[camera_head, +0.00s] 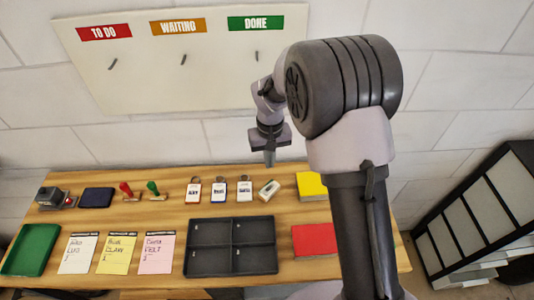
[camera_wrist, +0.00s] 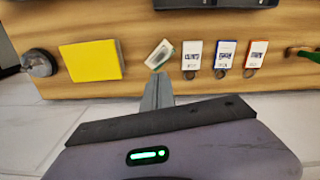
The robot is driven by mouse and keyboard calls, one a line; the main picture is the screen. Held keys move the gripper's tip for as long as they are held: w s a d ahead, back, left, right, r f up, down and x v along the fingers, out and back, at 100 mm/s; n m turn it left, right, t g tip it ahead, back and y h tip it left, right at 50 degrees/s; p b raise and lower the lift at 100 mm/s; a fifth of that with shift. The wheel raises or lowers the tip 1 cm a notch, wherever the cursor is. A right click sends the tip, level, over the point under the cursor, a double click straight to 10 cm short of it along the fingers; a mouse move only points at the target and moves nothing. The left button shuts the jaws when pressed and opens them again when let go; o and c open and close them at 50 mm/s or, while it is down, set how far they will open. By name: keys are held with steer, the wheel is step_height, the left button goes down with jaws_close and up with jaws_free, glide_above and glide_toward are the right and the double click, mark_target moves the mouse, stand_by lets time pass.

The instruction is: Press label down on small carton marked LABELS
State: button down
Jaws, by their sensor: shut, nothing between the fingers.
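My gripper (camera_head: 269,162) is shut and empty, pointing down above the back of the bench near the carton. In the wrist view its fingers (camera_wrist: 158,80) are together and appear apart from the carton.
Three tags (camera_head: 217,191) lie left of the carton, and a yellow block (camera_head: 311,185) lies right of it. A dark compartment tray (camera_head: 231,270) stands in front. Stamps (camera_head: 127,191), note sheets (camera_head: 117,253), a green tray (camera_head: 31,250) and a red block (camera_head: 313,240) share the bench.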

steer(key=b, duration=0.6)
glide_above(269, 188)
step_height(269, 188, down, 8)
steer(key=shift+s+f, duration=0.1)
steer(key=shift+f+b, duration=1.45)
steer(key=shift+f, duration=0.8)
stand_by(1.6)
steer(key=shift+r, duration=0.1)
stand_by(0.5)
steer(key=shift+r+p, duration=2.35)
steer(key=shift+r, duration=0.8)
steer(key=shift+f, duration=0.1)
